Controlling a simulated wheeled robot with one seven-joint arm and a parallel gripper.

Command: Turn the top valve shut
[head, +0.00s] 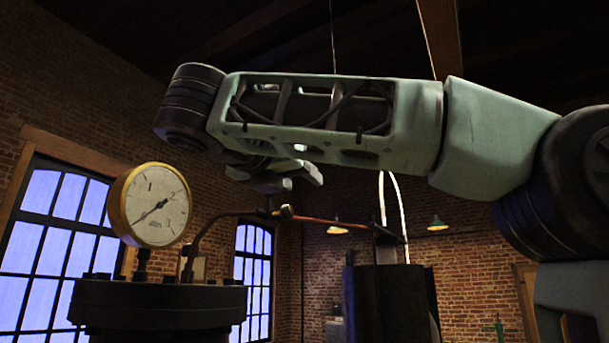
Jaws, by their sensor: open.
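A thin copper pipe (235,213) arches from the dark round vessel at the lower left toward a second vessel at the right. A small brass fitting (286,212) with a dark stem (267,204) sits on this pipe and looks like the top valve. My gripper (288,181) hangs under the end of my arm, just above this fitting. Its fingers look apart, with nothing seen between them. The fingers and the fitting overlap in the head view, so I cannot tell if they touch. Any valve handle is too small or hidden to make out.
A brass-rimmed pressure gauge (151,205) stands on the dark flanged vessel (160,305), left of my gripper. A dark cylinder (385,305) stands at the right under my arm. Brick walls, tall windows (60,235) and hanging lamps (437,223) are behind.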

